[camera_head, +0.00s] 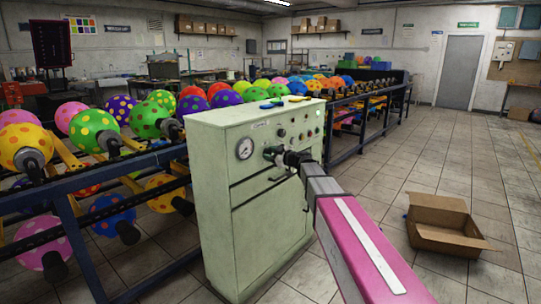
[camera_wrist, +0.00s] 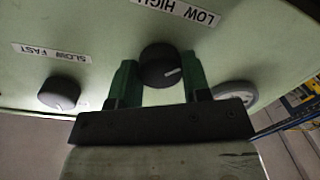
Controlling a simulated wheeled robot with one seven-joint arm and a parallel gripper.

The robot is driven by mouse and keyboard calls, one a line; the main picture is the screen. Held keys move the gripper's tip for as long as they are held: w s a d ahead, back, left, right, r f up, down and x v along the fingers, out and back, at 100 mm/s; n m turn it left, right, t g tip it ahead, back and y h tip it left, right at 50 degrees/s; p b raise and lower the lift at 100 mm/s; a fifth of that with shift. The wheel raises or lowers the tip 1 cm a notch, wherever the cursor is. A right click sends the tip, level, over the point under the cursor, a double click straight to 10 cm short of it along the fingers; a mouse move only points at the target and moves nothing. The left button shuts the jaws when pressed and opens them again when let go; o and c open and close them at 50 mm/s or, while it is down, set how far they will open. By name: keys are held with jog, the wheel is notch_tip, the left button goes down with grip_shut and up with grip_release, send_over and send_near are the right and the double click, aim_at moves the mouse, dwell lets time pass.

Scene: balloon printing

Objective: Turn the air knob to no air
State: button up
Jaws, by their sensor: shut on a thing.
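The pale green control cabinet (camera_head: 245,215) stands in the middle of the head view. My gripper (camera_head: 272,154) is at its front panel, right of the round gauge (camera_head: 245,147). In the wrist view the panel appears upside down. A black round knob (camera_wrist: 160,65) sits between the two green fingers of my gripper (camera_wrist: 160,82), which are shut on it. Its white mark points to the right in that view. A label (camera_wrist: 178,12) with LOW and HIGH is beside this knob. In the head view my gripper hides the knob.
A second black knob (camera_wrist: 60,92) with a SLOW FAST label (camera_wrist: 52,53) is left of my gripper in the wrist view. Racks of coloured balloons (camera_head: 95,130) stand behind and left of the cabinet. An open cardboard box (camera_head: 445,228) lies on the floor at right.

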jog(key=shift+s+f, duration=0.1)
jog(key=o, duration=0.9)
jog(key=v, duration=1)
jog(key=shift+s+d, duration=0.2)
jog(key=shift+d, duration=0.15)
